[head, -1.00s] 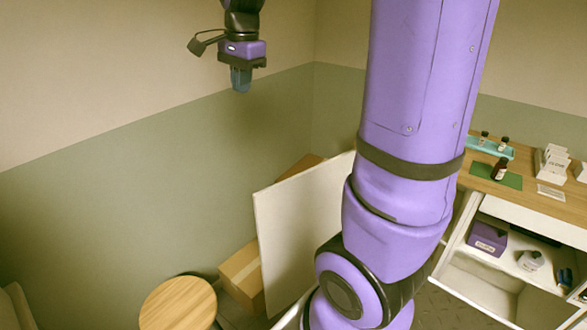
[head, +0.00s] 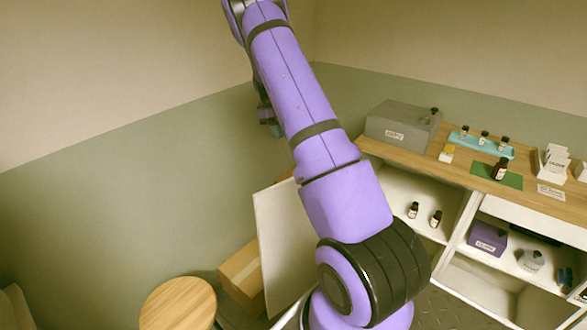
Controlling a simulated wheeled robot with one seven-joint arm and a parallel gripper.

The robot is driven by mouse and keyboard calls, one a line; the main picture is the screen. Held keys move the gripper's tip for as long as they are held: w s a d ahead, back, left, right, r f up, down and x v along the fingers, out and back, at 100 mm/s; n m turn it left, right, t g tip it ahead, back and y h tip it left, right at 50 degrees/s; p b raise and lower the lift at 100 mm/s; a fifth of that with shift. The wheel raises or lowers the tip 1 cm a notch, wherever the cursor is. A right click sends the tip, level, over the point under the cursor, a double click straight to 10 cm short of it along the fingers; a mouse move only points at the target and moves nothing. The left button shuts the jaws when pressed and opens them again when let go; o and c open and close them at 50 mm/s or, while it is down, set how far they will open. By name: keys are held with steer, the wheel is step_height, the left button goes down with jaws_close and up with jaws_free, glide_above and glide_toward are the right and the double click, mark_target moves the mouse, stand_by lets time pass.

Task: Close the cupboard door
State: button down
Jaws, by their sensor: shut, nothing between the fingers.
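The cupboard door (head: 285,235) is a pale flat panel. It stands swung open to the left of the cupboard (head: 455,215), partly hidden behind my arm. The cupboard's left compartment shows behind my arm, with two small dark bottles (head: 413,210) (head: 436,219) on its shelf. My gripper (head: 274,130) is high up, above and behind the door as seen here and apart from it. It is shut and empty, and mostly hidden behind my arm.
The wooden counter holds a grey box (head: 400,125), a teal tray (head: 480,144) of bottles, a green mat (head: 497,174) and white cards. A purple box (head: 487,239) sits on the right shelf. A round stool (head: 178,304) and a cardboard box (head: 243,275) stand left of the door.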

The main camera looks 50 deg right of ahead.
steer(key=s+f+m, duration=0.1)
steer(key=s+f, duration=0.6)
steer(key=f, duration=0.4)
steer(key=shift+s, duration=0.35)
steer(key=shift+a+f, duration=0.1)
